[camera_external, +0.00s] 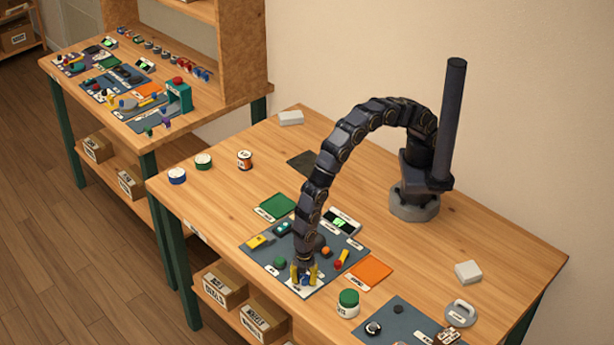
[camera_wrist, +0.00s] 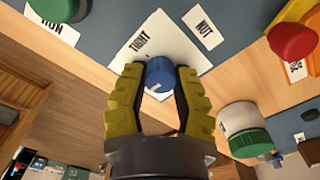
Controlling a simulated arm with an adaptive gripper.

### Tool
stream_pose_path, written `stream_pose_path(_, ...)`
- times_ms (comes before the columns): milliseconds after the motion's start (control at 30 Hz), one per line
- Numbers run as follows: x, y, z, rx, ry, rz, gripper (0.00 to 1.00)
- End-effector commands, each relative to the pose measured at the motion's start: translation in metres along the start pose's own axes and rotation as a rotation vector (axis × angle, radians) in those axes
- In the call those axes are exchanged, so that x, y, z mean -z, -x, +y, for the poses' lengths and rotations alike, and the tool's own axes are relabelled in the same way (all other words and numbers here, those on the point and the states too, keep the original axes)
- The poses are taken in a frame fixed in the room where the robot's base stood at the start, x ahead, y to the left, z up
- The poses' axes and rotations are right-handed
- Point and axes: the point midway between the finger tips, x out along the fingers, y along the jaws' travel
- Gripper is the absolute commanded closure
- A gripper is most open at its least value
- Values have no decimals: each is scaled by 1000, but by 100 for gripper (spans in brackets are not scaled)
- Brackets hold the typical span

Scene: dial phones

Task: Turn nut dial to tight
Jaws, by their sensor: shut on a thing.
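The nut dial (camera_wrist: 160,72) is a blue round knob standing on a white plate marked TIGHT (camera_wrist: 150,45), with a NUT label (camera_wrist: 203,27) beside it. My gripper (camera_wrist: 158,76) has its yellow fingers closed on opposite sides of the blue knob. In the external view my gripper (camera_external: 304,274) reaches down to the dial at the front corner of the dark panel (camera_external: 258,262). The fingers hide part of the knob and its plate.
A green knob (camera_wrist: 55,8) by a RUN label (camera_wrist: 52,27) and a red knob (camera_wrist: 292,40) flank the dial. A white jar with a green lid (camera_external: 348,302) stands right of the panel, near an orange mat (camera_external: 369,272).

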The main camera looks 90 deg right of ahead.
Motion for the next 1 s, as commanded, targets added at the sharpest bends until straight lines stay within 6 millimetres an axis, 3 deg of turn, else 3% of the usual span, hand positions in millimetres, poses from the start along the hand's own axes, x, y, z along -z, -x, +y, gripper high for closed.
stream_pose_path(367, 0, -2, 0, 0, -87, 0, 100)
stream_pose_path(1000, -1, -2, 1, 1, -651, 0, 100)
